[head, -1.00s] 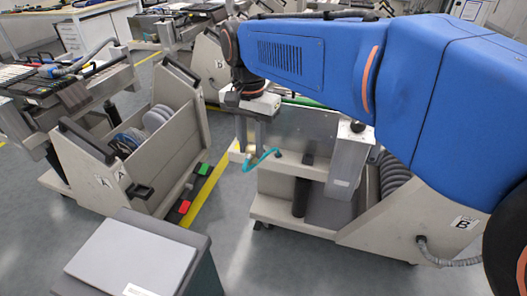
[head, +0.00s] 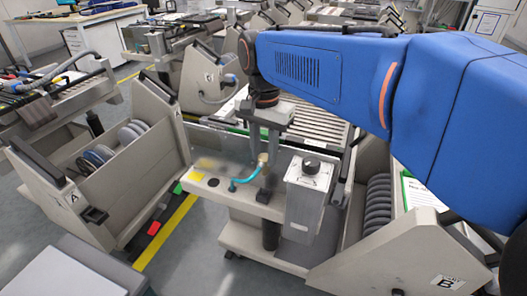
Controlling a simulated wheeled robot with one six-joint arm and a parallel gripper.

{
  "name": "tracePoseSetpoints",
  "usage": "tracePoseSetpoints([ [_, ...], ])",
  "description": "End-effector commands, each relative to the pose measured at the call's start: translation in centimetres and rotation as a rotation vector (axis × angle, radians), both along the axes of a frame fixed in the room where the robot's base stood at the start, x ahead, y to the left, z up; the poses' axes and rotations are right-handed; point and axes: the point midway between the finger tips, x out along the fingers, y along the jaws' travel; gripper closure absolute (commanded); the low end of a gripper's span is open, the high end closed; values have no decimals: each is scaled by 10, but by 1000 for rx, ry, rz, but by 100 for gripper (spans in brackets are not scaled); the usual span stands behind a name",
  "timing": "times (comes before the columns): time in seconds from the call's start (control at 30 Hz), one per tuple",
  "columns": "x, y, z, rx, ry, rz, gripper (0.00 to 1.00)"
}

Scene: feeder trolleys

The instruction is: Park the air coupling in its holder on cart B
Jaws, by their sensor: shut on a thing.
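My gripper (head: 263,150) is shut on the brass-coloured air coupling (head: 263,160), above the front ledge of cart B. A teal hose (head: 245,181) curves from the coupling down to the left, to the ledge. Cart B (head: 412,262) carries a "B" label at the lower right. Its ledge (head: 235,192) has a dark round spot (head: 213,182) on the left and a dark fitting (head: 263,196) under the coupling. Which of these is the holder I cannot tell. The coupling looks apart from the ledge; the exact gap is unclear.
Cart A (head: 95,205) stands to the left, past a yellow floor line (head: 165,235). A slatted feeder bed (head: 310,118) lies behind. A grey box (head: 75,275) is at the lower left.

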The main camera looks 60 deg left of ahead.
Motion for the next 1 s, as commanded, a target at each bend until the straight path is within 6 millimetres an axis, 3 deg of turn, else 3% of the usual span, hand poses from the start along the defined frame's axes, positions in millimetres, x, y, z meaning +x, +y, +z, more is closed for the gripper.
tracePoseSetpoints([
  [1.0, 0, 0, -63, -1, 0, 0, 100],
])
